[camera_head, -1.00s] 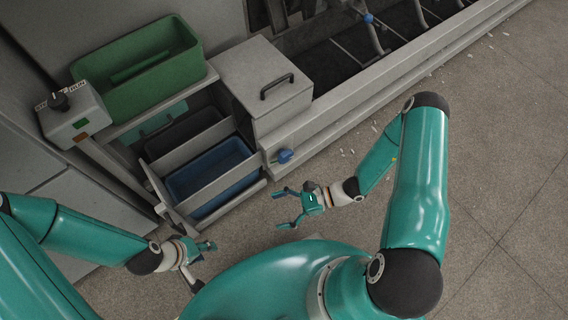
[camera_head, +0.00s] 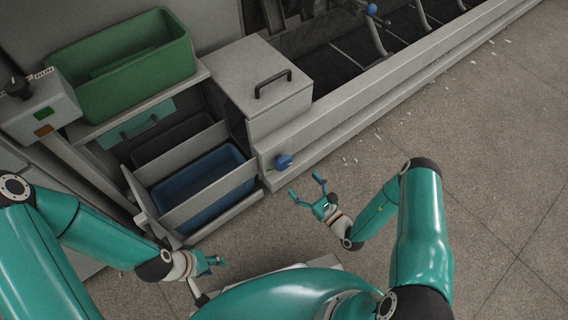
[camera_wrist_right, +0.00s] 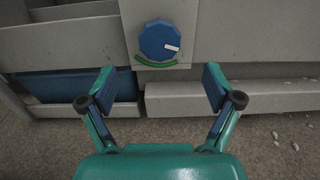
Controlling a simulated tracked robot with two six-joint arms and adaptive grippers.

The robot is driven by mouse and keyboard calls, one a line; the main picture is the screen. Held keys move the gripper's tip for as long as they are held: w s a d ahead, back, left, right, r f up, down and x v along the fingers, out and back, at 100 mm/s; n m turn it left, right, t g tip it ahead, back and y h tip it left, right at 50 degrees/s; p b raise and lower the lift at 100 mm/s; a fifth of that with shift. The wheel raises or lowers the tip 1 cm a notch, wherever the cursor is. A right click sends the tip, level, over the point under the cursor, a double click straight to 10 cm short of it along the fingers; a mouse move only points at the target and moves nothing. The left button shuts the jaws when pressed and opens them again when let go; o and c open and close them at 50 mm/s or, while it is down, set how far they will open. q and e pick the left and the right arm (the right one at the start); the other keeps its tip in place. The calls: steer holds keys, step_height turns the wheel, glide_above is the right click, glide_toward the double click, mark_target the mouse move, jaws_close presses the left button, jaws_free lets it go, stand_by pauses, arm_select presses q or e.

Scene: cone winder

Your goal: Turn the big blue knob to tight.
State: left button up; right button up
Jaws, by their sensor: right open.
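The big blue knob (camera_head: 284,161) sits low on the front face of the grey machine, below the box with the black handle. In the right wrist view the knob (camera_wrist_right: 159,40) faces me, with a white mark pointing right and a green arc under it. My right gripper (camera_head: 307,188) is open and empty, apart from the knob and pointing toward it. In its wrist view the two fingers (camera_wrist_right: 160,88) are spread wide below the knob. My left gripper (camera_head: 214,262) is at the lower left, far from the knob; its finger opening is unclear.
A blue bin (camera_head: 205,186) stands in a grey rack left of the knob. A green crate (camera_head: 120,68) sits above it. A switch box (camera_head: 38,108) is at the far left. A grey ledge (camera_wrist_right: 215,97) juts out below the knob.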

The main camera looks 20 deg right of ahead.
mark_target(286, 164)
steer(key=b+x, duration=0.2)
steer(key=x, duration=0.8)
steer(key=shift+w+a+b, duration=0.15)
steer(key=shift+w+b, duration=0.15)
steer(key=c, duration=1.1)
steer(key=shift+m, duration=0.3)
